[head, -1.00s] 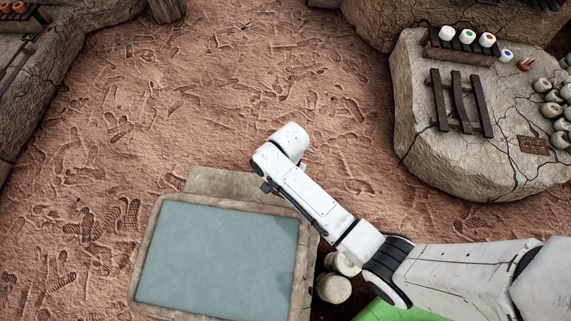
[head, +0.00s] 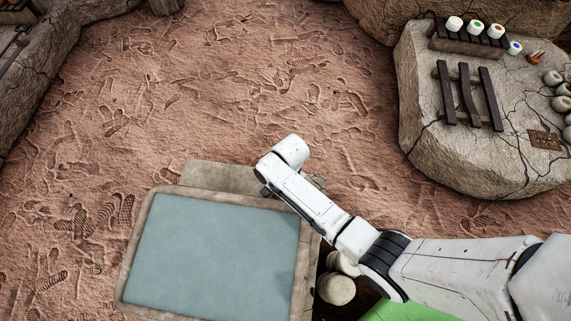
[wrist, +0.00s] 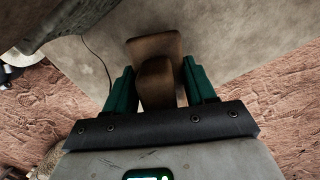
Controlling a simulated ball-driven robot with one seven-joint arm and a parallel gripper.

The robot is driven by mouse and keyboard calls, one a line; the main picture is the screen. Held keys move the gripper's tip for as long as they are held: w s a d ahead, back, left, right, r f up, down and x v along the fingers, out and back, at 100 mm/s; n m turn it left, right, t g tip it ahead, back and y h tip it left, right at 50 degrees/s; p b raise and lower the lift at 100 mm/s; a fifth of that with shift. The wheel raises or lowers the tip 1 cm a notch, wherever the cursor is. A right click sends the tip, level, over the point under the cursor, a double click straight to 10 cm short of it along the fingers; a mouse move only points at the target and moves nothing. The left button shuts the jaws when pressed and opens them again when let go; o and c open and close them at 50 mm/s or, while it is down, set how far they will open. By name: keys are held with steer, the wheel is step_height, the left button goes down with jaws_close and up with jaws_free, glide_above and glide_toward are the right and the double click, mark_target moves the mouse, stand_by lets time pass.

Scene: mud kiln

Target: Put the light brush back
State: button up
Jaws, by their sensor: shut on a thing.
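My gripper (wrist: 158,82) shows in the wrist view with its two green fingers on either side of a brown, wooden-looking piece (wrist: 154,48). The fingers are shut on this piece, which I take to be the brush. It has a wide far part and a rounded block nearer to me. Its bristles are not visible, and I cannot tell if it touches the pale stone surface behind it. In the head view the fingers and the held piece are hidden by my white arm.
A stone-rimmed basin (head: 141,250) with a flat blue-grey surface lies below my arm. A rock table (head: 430,150) at right bears a dark slatted rack (head: 467,97), several white colour-marked pieces (head: 476,28) and round pots (head: 553,78). Open sandy ground (head: 220,90) lies beyond the basin.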

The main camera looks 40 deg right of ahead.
steer(key=shift+f, duration=0.35)
steer(key=shift+f, duration=0.15)
steer(key=o, duration=1)
steer(key=r+p, duration=0.1)
steer(key=r, duration=0.3)
steer(key=d+r+p, duration=0.1)
steer(key=r+p, duration=0.1)
steer(key=r, duration=0.2)
steer(key=r+p, duration=0.1)
steer(key=r, duration=0.3)
steer(key=shift+w+d+r, duration=0.15)
steer(key=shift+w, duration=0.1)
steer(key=s+d+r+n, duration=0.2)
steer(key=s+r+n, duration=0.2)
steer(key=s, duration=0.1)
steer(key=s+d+r+n+t+h, duration=0.1)
steer(key=s+d+r+n, duration=0.1)
steer(key=s+r+n, duration=0.2)
steer(key=s+d+r+n, duration=0.3)
steer(key=s+r+n, duration=0.1)
steer(key=s, duration=0.4)
steer(key=shift+s+r+n+t, duration=0.2)
steer(key=shift+n+t, duration=0.1)
steer(key=shift+n, duration=0.3)
